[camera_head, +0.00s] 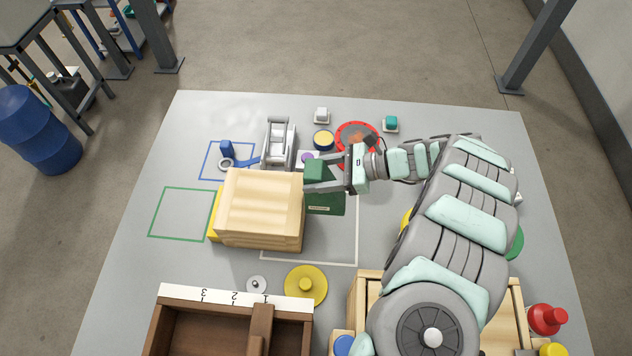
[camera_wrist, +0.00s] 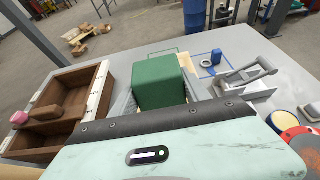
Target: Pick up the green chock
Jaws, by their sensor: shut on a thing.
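My gripper (camera_head: 318,178) reaches in from the right and is shut on the green chock (camera_head: 314,167), a plain block. In the wrist view the chock (camera_wrist: 160,78) fills the space between the two fingers of my gripper (camera_wrist: 160,92). The fingers lie along its sides, and its lower part is hidden by my wrist. In the head view the chock shows above a dark green labelled body (camera_head: 325,205). I cannot tell whether the two touch.
A large pale wooden block (camera_head: 260,207) stands just left of the gripper. A grey metal bracket (camera_head: 279,145) and a red ring (camera_head: 357,128) lie behind. A brown divided box (camera_head: 178,327) is at the front. The green outlined square (camera_head: 178,212) is empty.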

